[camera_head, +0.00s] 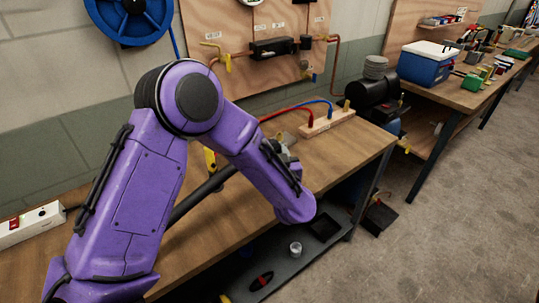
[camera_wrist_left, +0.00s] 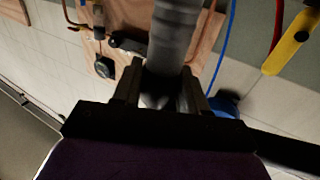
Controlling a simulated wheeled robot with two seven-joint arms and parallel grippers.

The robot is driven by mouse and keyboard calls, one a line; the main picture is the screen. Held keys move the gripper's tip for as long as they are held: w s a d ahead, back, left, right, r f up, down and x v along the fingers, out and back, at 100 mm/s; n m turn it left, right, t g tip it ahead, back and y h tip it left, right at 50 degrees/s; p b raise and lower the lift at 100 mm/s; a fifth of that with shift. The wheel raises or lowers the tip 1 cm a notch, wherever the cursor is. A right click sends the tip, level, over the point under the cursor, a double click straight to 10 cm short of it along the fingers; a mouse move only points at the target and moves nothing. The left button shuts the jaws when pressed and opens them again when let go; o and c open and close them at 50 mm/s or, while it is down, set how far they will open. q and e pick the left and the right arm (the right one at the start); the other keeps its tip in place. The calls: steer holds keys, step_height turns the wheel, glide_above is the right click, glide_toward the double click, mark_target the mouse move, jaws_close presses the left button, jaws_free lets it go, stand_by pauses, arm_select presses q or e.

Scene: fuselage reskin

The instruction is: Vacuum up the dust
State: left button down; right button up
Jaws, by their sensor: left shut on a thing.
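My left gripper (camera_wrist_left: 163,88) is shut on a grey, ribbed cylinder (camera_wrist_left: 175,38), which looks like a vacuum hose or handle, in the left wrist view. In the head view my purple left arm reaches over the wooden workbench (camera_head: 345,155) and mostly hides the gripper. A dark tube (camera_head: 203,190) slants behind the arm, close above or on the bench; it may be part of the vacuum. I cannot make out any dust. My right gripper is in neither view.
A wooden block with red and blue hoses (camera_head: 327,124) sits at the bench's back edge. A white power strip (camera_head: 32,222) lies at left. A lower shelf holds a small can (camera_head: 295,248). A black tank (camera_head: 372,92) stands beyond the bench. Open floor (camera_head: 460,215) lies right.

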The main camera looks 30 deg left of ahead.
arm_select(q)
steer(key=shift+w+d, duration=0.2)
steer(key=shift+w, duration=0.3)
steer(key=shift+r+p, duration=3.55)
steer(key=shift+r, duration=0.35)
